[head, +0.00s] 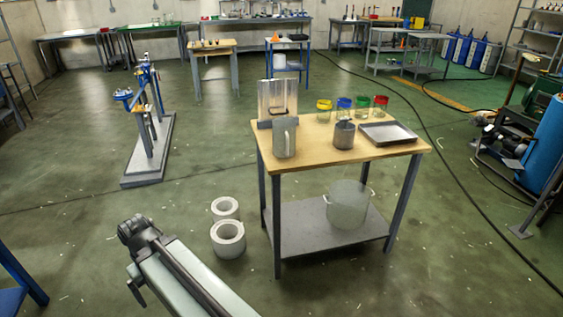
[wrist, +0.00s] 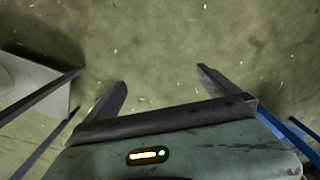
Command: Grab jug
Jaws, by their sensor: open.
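A grey metal jug (head: 285,139) with a handle stands upright at the near left corner of the wooden-topped table (head: 390,150). My gripper (wrist: 160,88) is open and empty in the wrist view, its two dark fingers spread wide above bare floor. The jug is not in the wrist view. In the head view my arm shows at the lower left, well apart from the table and jug; I cannot make out the gripper's fingers there.
A shiny upright metal box (head: 277,98) stands right behind the jug. A grey can (head: 344,135), a metal tray (head: 388,133) and several colour-topped glass jars share the tabletop. A large clear pot (head: 348,205) is on the lower shelf. White rolls (head: 228,239) lie on the floor left of the table.

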